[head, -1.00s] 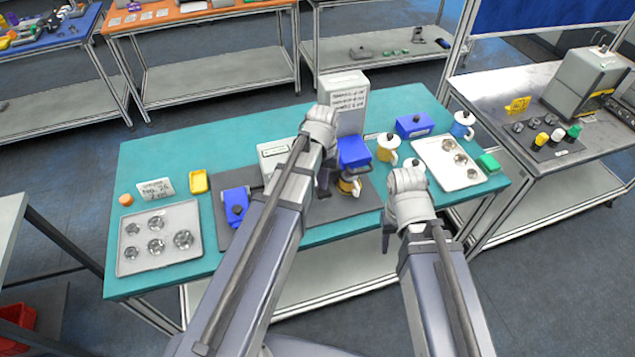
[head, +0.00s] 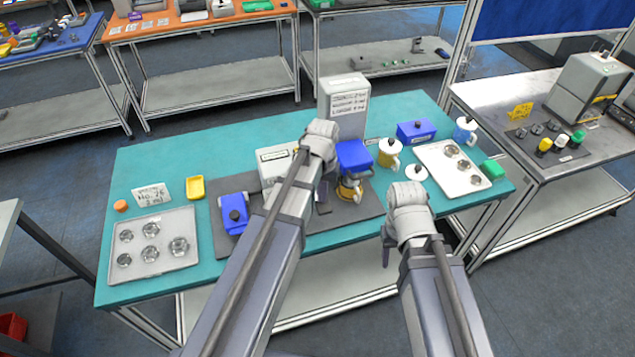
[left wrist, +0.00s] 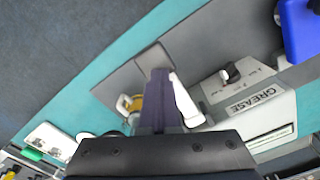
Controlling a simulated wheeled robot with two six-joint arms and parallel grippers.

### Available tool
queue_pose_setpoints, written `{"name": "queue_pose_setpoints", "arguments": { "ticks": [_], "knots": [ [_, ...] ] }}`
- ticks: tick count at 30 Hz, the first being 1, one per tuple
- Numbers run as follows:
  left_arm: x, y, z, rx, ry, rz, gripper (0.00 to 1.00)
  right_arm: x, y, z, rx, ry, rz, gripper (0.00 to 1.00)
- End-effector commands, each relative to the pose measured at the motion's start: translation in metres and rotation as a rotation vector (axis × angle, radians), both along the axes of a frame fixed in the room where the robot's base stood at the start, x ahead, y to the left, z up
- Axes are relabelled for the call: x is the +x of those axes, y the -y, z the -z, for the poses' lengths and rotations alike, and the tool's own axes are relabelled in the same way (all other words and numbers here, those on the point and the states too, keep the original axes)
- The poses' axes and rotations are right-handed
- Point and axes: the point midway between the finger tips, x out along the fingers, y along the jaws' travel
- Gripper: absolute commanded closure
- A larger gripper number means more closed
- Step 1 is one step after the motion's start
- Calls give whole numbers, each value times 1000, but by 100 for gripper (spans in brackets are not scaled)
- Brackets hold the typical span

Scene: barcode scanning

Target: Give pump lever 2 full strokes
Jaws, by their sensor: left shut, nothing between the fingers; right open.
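The grease pump housing (head: 277,158) stands on the dark mat in the middle of the teal table, partly behind my left arm. In the left wrist view its pale box (left wrist: 258,112) reads GREASE, and a black knob (left wrist: 231,72) sits beside it. My left gripper (head: 323,195) is shut and empty, beside the housing and left of the blue-topped unit (head: 354,155). A pale bar (left wrist: 187,100) lies close beside its fingers; I cannot tell whether it is the lever or whether they touch. My right gripper (head: 389,245) is open and empty off the table's front edge.
A blue block with a black knob (head: 234,213) sits left on the mat. A yellow jar (head: 346,192) is under the blue-topped unit. A tall labelled box (head: 345,105) stands behind.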

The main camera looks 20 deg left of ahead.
Motion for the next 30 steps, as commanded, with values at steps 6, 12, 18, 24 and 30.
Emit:
{"name": "queue_pose_setpoints", "arguments": {
  "ticks": [6, 12, 18, 24, 30],
  "knots": [
    [2, 0, -29, 0, 4, 0, 100, 0, 0, -29, 1, 0, 5, 50],
    [1, 0, -52, 0, 1, 0, 100, 0, 0, -52, 2, 0, 9, 50],
    [-1, 0, -73, -1, -1, 0, 100, 0, 0, -73, 1, -1, 8, 50],
    [-1, 0, -73, 0, -1, 0, 100, 0, 0, -73, 1, -1, 7, 50],
    [0, 0, -73, 0, 0, 0, 100, 0, 0, -73, 1, -1, 7, 50]
  ]
}}
